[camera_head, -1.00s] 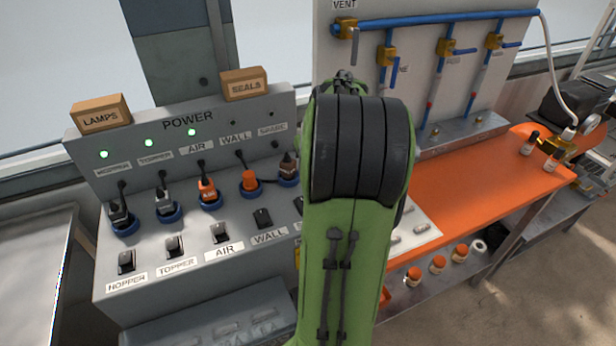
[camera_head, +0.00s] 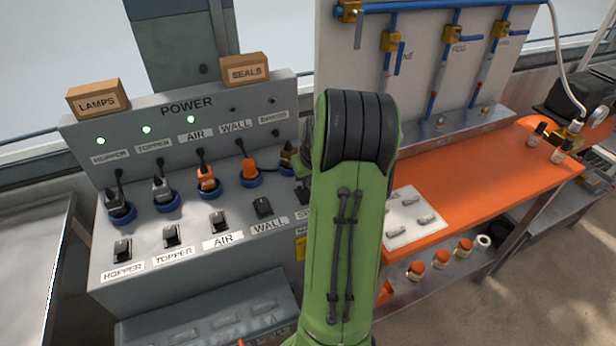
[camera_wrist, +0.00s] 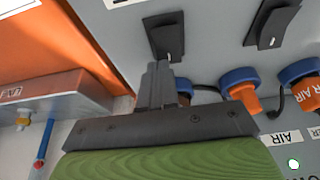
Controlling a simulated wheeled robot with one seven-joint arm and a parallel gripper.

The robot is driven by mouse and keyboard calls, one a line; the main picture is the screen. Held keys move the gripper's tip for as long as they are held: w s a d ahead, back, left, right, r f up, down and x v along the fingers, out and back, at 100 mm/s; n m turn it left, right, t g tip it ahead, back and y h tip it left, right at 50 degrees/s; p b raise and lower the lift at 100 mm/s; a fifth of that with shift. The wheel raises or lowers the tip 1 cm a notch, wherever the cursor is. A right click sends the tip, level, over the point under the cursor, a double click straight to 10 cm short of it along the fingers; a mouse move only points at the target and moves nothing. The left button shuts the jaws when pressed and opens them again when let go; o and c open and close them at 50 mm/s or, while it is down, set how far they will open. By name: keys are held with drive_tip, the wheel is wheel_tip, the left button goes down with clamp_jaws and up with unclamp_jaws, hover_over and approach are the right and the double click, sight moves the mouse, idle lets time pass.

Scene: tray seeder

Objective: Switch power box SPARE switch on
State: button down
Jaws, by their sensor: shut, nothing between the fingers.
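The power box (camera_head: 120,285) is a grey sloped panel with a row of black rocker switches. The SPARE switch (camera_head: 302,194) is at the right end, partly hidden by my arm in the head view. In the wrist view the black SPARE switch (camera_wrist: 166,36) stands just beyond my fingertips. My gripper (camera_wrist: 160,68) is shut and empty, its tips right at the near edge of that switch; I cannot tell whether they touch. The SPARE lamp (camera_head: 274,100) is dark. My gripper is hidden behind my arm in the head view.
The WALL switch (camera_head: 263,208) is beside it, with WALL (camera_head: 249,170) and AIR (camera_head: 207,178) plugs above. HOPPER, TOPPER and AIR lamps glow green. An orange bench (camera_head: 470,190) and valve board (camera_head: 350,75) lie right. LAMPS (camera_head: 97,102) and SEALS (camera_head: 247,70) boxes sit on top.

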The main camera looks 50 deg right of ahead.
drive_tip(key=shift+w, duration=0.1)
drive_tip(key=shift+w+p, duration=0.1)
drive_tip(key=shift+p, duration=0.75)
drive_tip(key=shift+d+f, duration=0.15)
drive_tip(key=shift+f, duration=0.1)
drive_tip(key=shift+s+a+r+b, duration=0.15)
drive_tip(key=shift+s+a+b, duration=0.35)
drive_tip(key=shift+s, duration=0.25)
drive_tip(key=shift+r, duration=0.1)
